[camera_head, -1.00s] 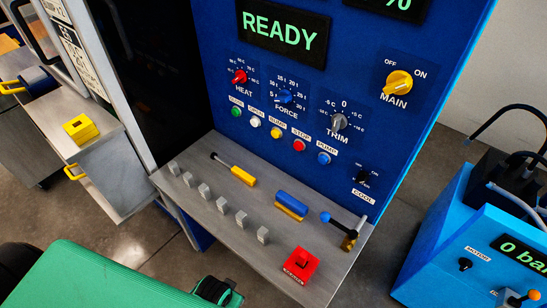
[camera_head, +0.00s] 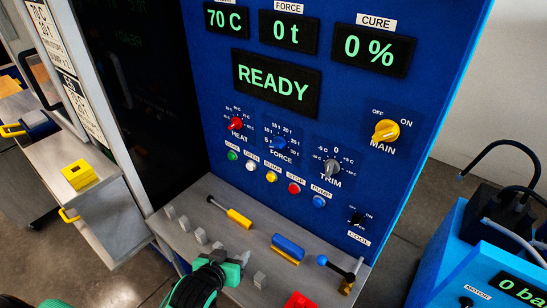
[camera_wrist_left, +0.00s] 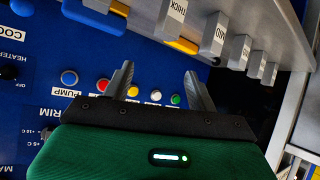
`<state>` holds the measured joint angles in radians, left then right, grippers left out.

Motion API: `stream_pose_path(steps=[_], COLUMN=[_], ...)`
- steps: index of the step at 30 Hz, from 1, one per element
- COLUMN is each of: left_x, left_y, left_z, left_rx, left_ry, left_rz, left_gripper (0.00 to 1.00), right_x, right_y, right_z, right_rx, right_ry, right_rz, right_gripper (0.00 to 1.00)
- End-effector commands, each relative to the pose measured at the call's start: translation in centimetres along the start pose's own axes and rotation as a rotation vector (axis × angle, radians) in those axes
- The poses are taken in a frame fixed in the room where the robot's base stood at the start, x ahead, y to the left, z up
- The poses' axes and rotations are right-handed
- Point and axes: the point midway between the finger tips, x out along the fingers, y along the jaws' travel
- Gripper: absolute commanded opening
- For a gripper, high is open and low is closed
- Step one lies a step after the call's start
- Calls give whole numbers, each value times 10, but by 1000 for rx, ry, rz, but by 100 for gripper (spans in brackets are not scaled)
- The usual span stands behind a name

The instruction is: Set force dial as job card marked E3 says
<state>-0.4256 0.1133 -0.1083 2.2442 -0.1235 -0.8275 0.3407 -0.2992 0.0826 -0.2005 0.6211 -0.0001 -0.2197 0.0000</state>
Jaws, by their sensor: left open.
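The force dial (camera_head: 279,143) is a blue knob on the blue panel, between the red heat knob (camera_head: 236,124) and the grey trim knob (camera_head: 331,167). The force display (camera_head: 288,33) above it reads 0 t. My left gripper (camera_head: 238,262) is above the front shelf, below and in front of the dial, apart from it. In the left wrist view its two fingers (camera_wrist_left: 160,85) are open and empty, facing the panel's row of buttons. The force dial does not show in that wrist view. I cannot make out a job card marked E3. My right gripper is not in view.
The shelf (camera_head: 190,195) holds several grey blocks, a yellow-handled tool (camera_head: 239,217), a blue-and-yellow block (camera_head: 288,246) and a blue-knobbed lever (camera_head: 335,266). Coloured buttons (camera_head: 294,188) sit under the dials. A blue pump unit (camera_head: 450,262) stands at right.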

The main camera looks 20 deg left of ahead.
Motion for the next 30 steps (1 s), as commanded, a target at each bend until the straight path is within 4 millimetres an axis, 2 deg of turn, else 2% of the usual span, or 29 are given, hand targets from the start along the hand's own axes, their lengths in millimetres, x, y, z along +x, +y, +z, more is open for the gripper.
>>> stream_pose_path(steps=[3, 6, 9, 12, 16, 22, 26, 30], left_x=[16, 22, 22, 18, 10, 6, 12, 25], left_y=[6, 13, 22, 31, 40, 47, 51, 58], left_z=[-41, -79, -112, -137, -156, -169, -181, -201], left_rx=[-68, -129, -178, -213, -237, -250, -249, -250], left_ry=[196, 383, 548, 677, 787, 848, 851, 851], left_rz=[44, 113, 200, 290, 383, 446, 448, 447], left_gripper=[58, 58, 58, 58, 58, 58, 58, 58], right_x=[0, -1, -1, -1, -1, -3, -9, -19], right_y=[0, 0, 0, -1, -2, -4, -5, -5], right_z=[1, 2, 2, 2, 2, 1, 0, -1], right_rx=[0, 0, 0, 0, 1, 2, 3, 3], right_ry=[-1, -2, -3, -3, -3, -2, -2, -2], right_rz=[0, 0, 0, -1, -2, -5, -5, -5], right_gripper=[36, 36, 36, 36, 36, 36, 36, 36])
